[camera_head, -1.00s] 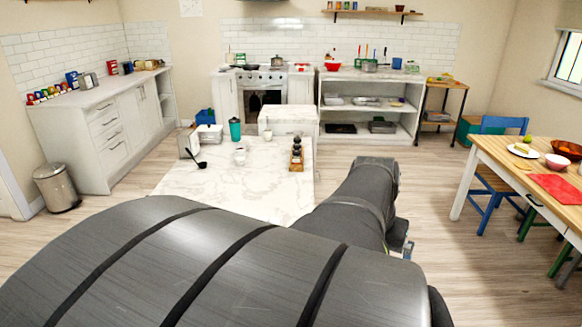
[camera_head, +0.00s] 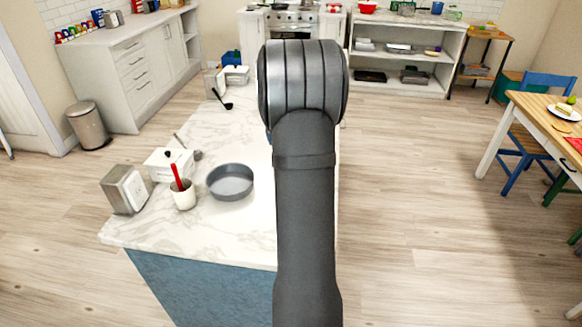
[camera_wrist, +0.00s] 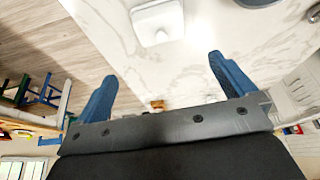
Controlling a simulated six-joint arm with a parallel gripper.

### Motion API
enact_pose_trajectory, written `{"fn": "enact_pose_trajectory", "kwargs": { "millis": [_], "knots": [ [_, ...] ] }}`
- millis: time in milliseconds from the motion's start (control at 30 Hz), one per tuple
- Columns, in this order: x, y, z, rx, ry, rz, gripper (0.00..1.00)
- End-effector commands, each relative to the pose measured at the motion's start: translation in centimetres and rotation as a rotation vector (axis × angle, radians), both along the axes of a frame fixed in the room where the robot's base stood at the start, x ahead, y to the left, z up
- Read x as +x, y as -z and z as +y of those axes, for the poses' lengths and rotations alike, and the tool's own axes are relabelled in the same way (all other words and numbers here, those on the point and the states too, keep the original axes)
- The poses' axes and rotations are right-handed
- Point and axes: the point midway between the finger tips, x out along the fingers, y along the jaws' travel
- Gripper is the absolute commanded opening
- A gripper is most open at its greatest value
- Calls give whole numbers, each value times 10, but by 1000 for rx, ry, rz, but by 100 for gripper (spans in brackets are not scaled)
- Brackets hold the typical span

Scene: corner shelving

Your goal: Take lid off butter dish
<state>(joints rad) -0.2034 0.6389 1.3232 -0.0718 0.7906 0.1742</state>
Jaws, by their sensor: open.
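A white rectangular dish with a lid and a small knob (camera_wrist: 158,30), which looks like the butter dish, sits on the marble counter near its edge in the wrist view. Its lid is on. My gripper (camera_wrist: 163,66) is open, with its two blue fingers apart and nothing between them. The dish shows beyond the fingertips, roughly centred between them and apart from them. In the head view my arm covers the gripper, and I do not make out this dish there.
The island counter (camera_head: 225,228) holds a grey round pan (camera_head: 230,182), a cup with a red-handled utensil (camera_head: 183,196), a metal napkin holder (camera_head: 125,190) and a white box (camera_head: 165,163). A black ladle (camera_head: 222,100) lies farther back. A dining table (camera_head: 540,115) stands right.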

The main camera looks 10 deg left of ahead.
Motion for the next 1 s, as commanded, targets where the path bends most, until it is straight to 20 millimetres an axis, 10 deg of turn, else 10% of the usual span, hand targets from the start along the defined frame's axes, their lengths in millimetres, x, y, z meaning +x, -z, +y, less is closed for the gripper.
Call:
{"fn": "enact_pose_trajectory", "kwargs": {
  "millis": [500, 1000],
  "knots": [
    [36, 89, 2, -1, 1, 3, 100],
    [54, 134, 4, -1, 1, 3, 100]
  ]
}}
